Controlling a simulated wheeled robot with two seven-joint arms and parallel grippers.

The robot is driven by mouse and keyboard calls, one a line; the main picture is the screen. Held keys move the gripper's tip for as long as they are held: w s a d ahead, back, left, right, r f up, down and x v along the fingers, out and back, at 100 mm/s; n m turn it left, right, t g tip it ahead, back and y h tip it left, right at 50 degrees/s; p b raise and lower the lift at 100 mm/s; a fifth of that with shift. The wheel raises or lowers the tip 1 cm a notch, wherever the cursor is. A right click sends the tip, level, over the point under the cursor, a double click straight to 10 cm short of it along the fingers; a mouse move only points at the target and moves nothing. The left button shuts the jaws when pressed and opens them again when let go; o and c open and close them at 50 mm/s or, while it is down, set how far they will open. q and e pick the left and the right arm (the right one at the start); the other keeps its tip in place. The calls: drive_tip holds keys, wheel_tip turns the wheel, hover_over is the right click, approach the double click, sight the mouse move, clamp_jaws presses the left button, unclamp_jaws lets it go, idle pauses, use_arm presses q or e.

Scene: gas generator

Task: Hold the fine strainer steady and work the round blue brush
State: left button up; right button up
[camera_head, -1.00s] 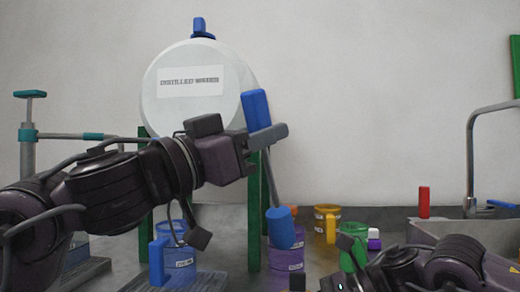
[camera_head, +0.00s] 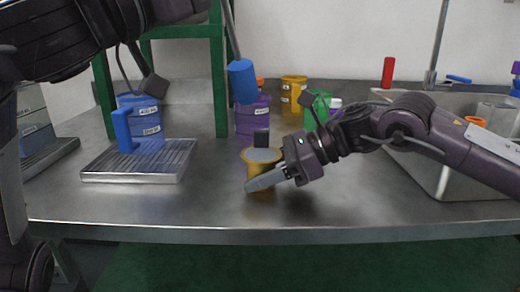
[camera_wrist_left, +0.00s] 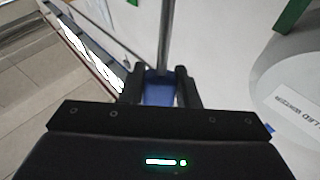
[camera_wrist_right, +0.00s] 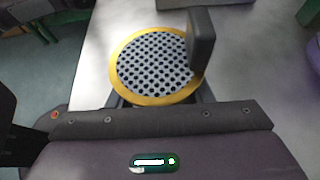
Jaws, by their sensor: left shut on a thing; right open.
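The fine strainer (camera_head: 262,168) is a yellow cup with a grey perforated top; it stands near the table's front edge. The right wrist view shows its yellow rim and round holes (camera_wrist_right: 155,65) from above. My right gripper (camera_head: 265,160) is open around the strainer, one finger behind it and one in front. Only one finger shows clearly in the right wrist view. The round blue brush (camera_head: 243,82) hangs in the air up and left of the strainer, head down on a thin rod.
Purple (camera_head: 250,122), green (camera_head: 320,103) and yellow (camera_head: 293,95) containers stand behind the strainer. Green stand legs (camera_head: 220,85) rise behind. A sink (camera_head: 440,180) is at right. The front-middle tabletop is clear.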

drive_tip(key=o, duration=0.9)
